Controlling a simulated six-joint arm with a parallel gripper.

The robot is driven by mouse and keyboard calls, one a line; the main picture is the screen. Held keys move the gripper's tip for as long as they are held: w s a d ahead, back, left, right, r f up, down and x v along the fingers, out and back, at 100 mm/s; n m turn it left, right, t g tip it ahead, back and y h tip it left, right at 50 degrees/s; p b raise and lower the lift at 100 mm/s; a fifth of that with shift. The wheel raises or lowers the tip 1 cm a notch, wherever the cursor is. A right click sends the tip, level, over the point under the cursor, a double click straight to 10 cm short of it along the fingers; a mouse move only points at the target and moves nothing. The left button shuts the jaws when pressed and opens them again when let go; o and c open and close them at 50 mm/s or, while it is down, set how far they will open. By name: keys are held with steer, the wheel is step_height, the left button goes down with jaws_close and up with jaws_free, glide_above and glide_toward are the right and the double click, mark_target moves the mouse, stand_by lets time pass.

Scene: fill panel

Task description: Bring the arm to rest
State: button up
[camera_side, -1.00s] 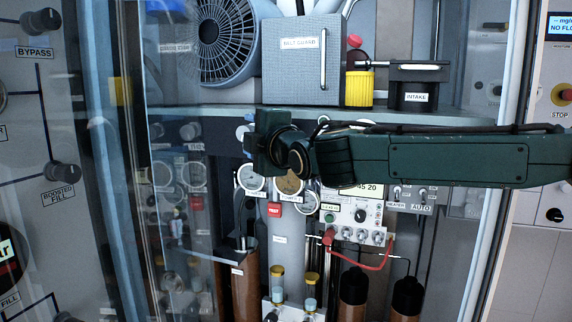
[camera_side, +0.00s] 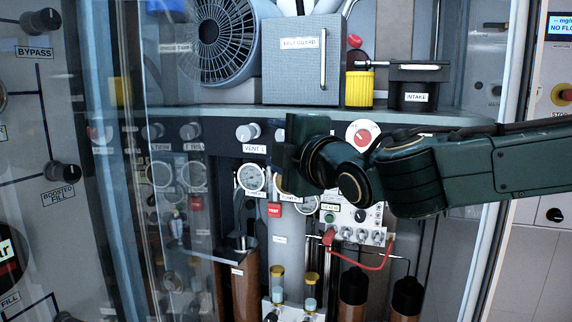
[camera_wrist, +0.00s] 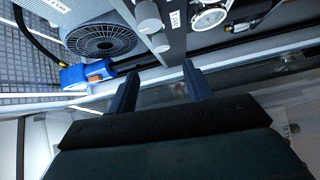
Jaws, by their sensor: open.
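My gripper (camera_wrist: 160,90) shows in the wrist view as two dark blue fingers, spread apart with nothing between them. In the side view my dark green arm reaches in from the right, and its wrist end is in front of the panel's gauges and knobs. The fingers cannot be made out in the side view. The arm hides part of the panel behind it, including some of the gauges. I cannot tell how near the gripper is to the panel.
A belt guard box (camera_side: 303,60), a fan (camera_side: 222,40), a yellow cap (camera_side: 359,88) and an intake box (camera_side: 415,88) are above the arm. A blue fitting (camera_wrist: 85,75) shows left of the fingers. A clear door edge (camera_side: 140,180) stands at left.

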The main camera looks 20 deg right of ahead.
steer(key=shift+s, duration=0.1)
stand_by(0.3)
steer(key=s+d+m+g+y, duration=0.25)
steer(key=s+d+m, duration=0.85)
steer(key=s+d, duration=0.75)
steer(key=s+d+f+m+g+h, duration=0.2)
steer(key=s+d+f+m+g, duration=0.1)
steer(key=s+f, duration=0.5)
steer(key=s+d+f+m+g+h, duration=0.1)
steer(key=s+d+f+m+g, duration=0.3)
steer(key=s+f+g, duration=0.3)
step_height(320, 180, down, 3)
steer(key=shift+s+d+f+h, duration=0.1)
steer(key=shift+s+d+h, duration=0.25)
steer(key=shift+s+d, duration=0.5)
steer(key=shift+w+a, duration=0.1)
steer(key=shift+a, duration=0.1)
